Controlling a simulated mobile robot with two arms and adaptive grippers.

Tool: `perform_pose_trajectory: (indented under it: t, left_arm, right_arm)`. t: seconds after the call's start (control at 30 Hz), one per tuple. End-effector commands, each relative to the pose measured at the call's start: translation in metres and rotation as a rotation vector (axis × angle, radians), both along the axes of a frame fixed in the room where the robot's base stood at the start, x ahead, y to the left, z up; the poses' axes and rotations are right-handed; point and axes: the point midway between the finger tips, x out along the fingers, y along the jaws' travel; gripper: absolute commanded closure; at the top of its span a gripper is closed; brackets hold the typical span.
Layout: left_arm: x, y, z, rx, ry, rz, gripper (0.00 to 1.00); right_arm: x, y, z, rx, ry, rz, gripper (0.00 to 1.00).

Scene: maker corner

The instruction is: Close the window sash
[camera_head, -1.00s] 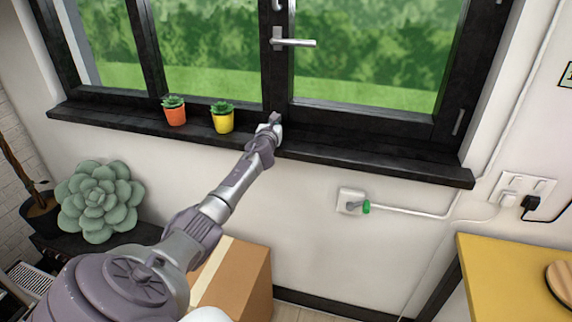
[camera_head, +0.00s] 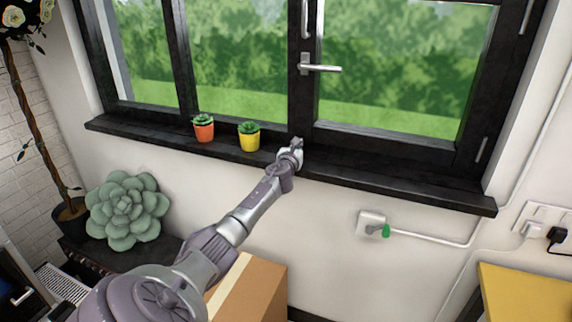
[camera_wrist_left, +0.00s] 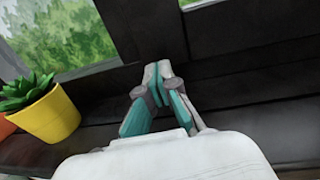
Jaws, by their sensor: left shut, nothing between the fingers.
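The black-framed window fills the upper part of the head view. Its right sash (camera_head: 388,136) has a silver lever handle (camera_head: 320,68) on its left upright, pointing right. From the head view, the sash looks level with the frame, and I cannot tell if a small gap is left. My left gripper (camera_head: 297,143) is over the sill, low beside the frame's middle upright. In the left wrist view the left gripper (camera_wrist_left: 158,72) is shut and empty, with its fingertips close to the dark upright. I cannot tell whether they touch it. My right gripper is not in view.
An orange pot (camera_head: 204,133) and a yellow pot (camera_head: 249,140) with small plants stand on the black sill (camera_head: 400,190), left of the gripper. The yellow pot (camera_wrist_left: 50,115) is close in the wrist view. A cardboard box (camera_head: 262,285) and yellow table (camera_head: 525,295) stand below.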

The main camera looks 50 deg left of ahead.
Motion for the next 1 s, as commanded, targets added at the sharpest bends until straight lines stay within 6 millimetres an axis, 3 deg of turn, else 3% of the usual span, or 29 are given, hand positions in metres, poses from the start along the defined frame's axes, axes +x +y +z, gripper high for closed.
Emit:
perform_pose_trajectory:
  t: [0.3, 0.53, 0.7, 1.0]
  left_arm:
    - [-0.031, -0.016, -0.004, 0.004, 0.009, -0.003, 1.0]
    - [-0.064, -0.034, -0.005, 0.003, 0.01, -0.003, 1.0]
    - [-0.082, -0.044, -0.006, 0.001, 0.009, -0.002, 1.0]
    - [-0.09, -0.048, -0.004, -0.002, 0.007, -0.001, 1.0]
  right_arm:
    - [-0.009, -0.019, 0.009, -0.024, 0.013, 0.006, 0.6]
    - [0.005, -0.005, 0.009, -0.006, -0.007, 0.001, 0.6]
    - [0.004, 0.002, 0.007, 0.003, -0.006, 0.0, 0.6]
    - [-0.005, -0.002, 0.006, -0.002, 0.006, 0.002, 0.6]
